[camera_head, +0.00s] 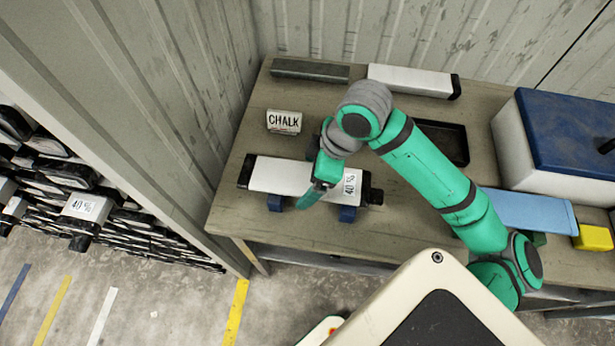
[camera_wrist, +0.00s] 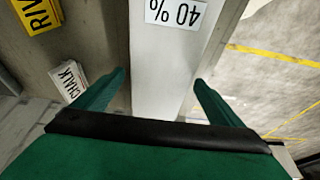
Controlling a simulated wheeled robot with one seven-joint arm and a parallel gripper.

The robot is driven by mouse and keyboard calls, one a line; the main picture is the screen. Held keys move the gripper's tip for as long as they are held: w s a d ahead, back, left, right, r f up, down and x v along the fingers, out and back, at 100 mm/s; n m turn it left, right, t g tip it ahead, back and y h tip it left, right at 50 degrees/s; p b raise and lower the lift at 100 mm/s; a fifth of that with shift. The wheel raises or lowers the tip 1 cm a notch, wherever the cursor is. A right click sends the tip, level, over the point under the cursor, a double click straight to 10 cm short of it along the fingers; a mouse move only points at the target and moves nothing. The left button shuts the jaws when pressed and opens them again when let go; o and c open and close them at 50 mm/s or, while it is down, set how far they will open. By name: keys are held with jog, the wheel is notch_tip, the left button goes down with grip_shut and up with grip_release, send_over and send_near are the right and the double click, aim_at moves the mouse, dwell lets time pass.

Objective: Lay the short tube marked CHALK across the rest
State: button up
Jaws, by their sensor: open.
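A long white tube (camera_head: 275,176) with black ends and a "40 %" label lies across two blue supports (camera_head: 347,214) of the rest near the table's front edge. My gripper (camera_head: 313,193) is over this tube. In the wrist view, the open fingers (camera_wrist: 161,77) stand on either side of the white tube (camera_wrist: 165,60), with no visible grip on it. A small white piece marked CHALK (camera_head: 284,121) stands behind the tube's left part; it also shows in the wrist view (camera_wrist: 69,82). Whether it is a sign or a tube is unclear.
A second white tube (camera_head: 410,81) and a dark grey bar (camera_head: 310,70) lie at the back. A black tray (camera_head: 455,144) is partly behind my arm. A blue-lidded box (camera_head: 560,140) stands right. A yellow "RIV" piece (camera_wrist: 36,12) shows in the wrist view.

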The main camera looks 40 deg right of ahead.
jog(key=v, duration=1)
jog(key=shift+r, duration=0.25)
jog(key=shift+s, duration=0.1)
